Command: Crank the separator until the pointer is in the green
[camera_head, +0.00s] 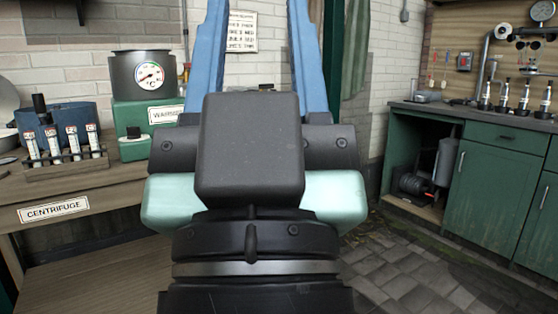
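My gripper (258,25) points away from me, with a dark block and pale green sides in front. Its two long blue fingers stand well apart, and wall shows between them. Their tips run out of the top of the view. Nothing is seen between the visible parts of the fingers.
A wooden bench (130,195) at left bears a tube rack (68,160), a blue device (65,117) and a dark pot (142,78) with a dial. Green cabinets (490,185) stand at right. Paved floor (410,265) lies free between them.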

